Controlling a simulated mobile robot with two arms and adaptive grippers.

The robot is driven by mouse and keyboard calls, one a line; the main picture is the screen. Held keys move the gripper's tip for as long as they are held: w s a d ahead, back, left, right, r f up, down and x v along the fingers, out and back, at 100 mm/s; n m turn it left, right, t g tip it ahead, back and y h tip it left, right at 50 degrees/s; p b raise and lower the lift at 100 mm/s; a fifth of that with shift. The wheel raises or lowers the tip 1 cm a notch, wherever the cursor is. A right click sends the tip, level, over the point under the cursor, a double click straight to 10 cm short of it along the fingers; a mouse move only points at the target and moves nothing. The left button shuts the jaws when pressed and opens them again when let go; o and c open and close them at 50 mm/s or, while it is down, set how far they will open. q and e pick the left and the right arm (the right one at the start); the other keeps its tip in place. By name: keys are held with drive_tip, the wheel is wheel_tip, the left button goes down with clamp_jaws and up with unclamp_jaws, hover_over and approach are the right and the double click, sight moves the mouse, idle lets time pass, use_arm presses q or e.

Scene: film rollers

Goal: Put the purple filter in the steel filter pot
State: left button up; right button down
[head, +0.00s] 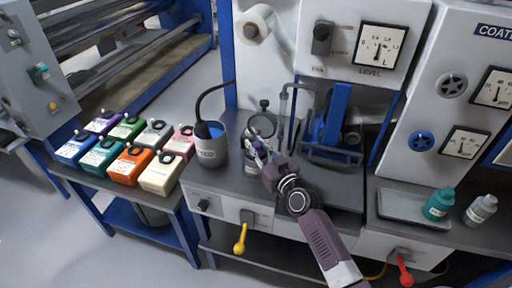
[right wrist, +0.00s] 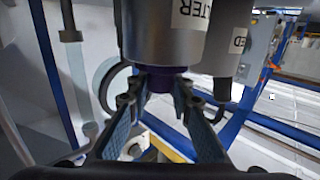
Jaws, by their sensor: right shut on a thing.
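The steel filter pot (head: 250,166) stands on the grey machine bench, partly hidden behind my right gripper (head: 259,152). In the right wrist view the pot (right wrist: 160,35) is a grey metal cylinder with an upside-down label, of which "LTER" shows. The purple filter (right wrist: 164,82) shows as a short dark purple piece between the fingers of my right gripper (right wrist: 158,90), at the pot's end. The gripper is shut on it. I cannot tell how far the filter sits inside the pot. My left gripper is not in view.
A grey feed pot (head: 211,150) with blue liquid and a black hose stands left of the filter pot. A blue frame (head: 335,125) stands to the right. Several coloured boxes (head: 130,165) sit on the left table.

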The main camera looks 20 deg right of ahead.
drive_tip(key=shift+f, duration=0.1)
drive_tip(key=c, duration=1.7)
unclamp_jaws()
drive_tip(key=shift+c, duration=0.2)
drive_tip(key=shift+r, duration=0.2)
drive_tip(key=b+v, duration=0.1)
drive_tip(key=v, duration=1.1)
